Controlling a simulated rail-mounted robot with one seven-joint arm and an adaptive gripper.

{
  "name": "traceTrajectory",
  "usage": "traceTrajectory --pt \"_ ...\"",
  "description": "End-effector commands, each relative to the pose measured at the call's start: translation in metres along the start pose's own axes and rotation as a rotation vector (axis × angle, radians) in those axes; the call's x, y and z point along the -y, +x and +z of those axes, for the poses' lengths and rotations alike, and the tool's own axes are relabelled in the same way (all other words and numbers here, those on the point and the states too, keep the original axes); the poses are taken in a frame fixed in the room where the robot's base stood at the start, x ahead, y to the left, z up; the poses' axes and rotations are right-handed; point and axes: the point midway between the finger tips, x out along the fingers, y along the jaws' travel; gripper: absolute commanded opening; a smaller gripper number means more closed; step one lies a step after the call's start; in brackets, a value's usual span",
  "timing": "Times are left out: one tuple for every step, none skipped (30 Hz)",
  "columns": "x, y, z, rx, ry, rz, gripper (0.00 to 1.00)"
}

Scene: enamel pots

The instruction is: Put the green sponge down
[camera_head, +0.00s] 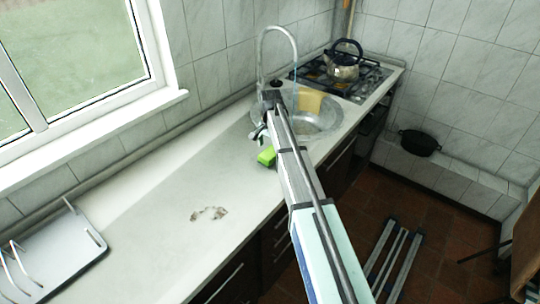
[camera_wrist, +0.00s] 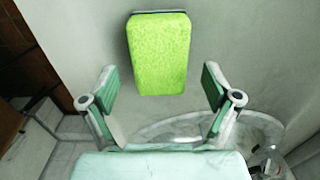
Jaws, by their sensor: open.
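The green sponge (camera_head: 267,156) lies on the pale countertop (camera_head: 150,200), just in front of the sink, partly beside my arm in the head view. In the wrist view the sponge (camera_wrist: 159,54) is bright green with a dark edge at its far end, flat on the counter. My gripper (camera_wrist: 160,84) is open. Its two fingers stand wide apart, and the sponge is ahead of them, in line with the gap, with nothing between the fingers. In the head view my gripper (camera_head: 258,132) is near the sponge and partly hidden by my arm.
A round metal sink (camera_head: 325,126) with a curved tap (camera_head: 279,30) is behind the arm, with a yellow cloth (camera_head: 310,101) at it. A kettle (camera_head: 343,66) stands on the stove (camera_head: 372,82). A dish rack (camera_head: 55,258) is at the left. The counter between has free room.

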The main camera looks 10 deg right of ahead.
Motion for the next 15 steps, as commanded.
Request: traceTrajectory --pt "0.001 -0.007 -0.001 -0.002 0.0 -0.003 0.88" --pt "0.001 -0.013 -0.001 -0.003 0.0 -0.003 0.88" --pt "0.001 -0.02 -0.001 -0.002 0.0 -0.002 0.88" --pt "0.001 -0.026 -0.001 -0.002 0.0 -0.003 0.88" --pt "0.001 -0.032 -0.001 -0.002 0.0 -0.003 0.88" --pt "0.001 -0.039 -0.001 -0.002 0.0 -0.002 0.88" --pt "0.001 -0.044 -0.001 -0.002 0.0 -0.002 0.88" --pt "0.001 -0.049 -0.001 -0.002 0.0 -0.002 0.88" --pt "0.001 -0.055 -0.001 -0.001 0.0 -0.001 0.88" --pt "0.001 -0.059 -0.001 -0.001 0.0 -0.001 0.88" --pt "0.001 -0.064 -0.001 -0.001 0.0 -0.002 0.88" --pt "0.001 -0.069 -0.001 -0.001 0.0 -0.002 0.88" --pt "0.001 -0.072 -0.001 -0.001 0.0 -0.001 0.88" --pt "0.001 -0.075 -0.001 0.0 0.0 0.0 0.88" --pt "0.001 -0.078 0.0 0.0 0.0 0.0 0.88"
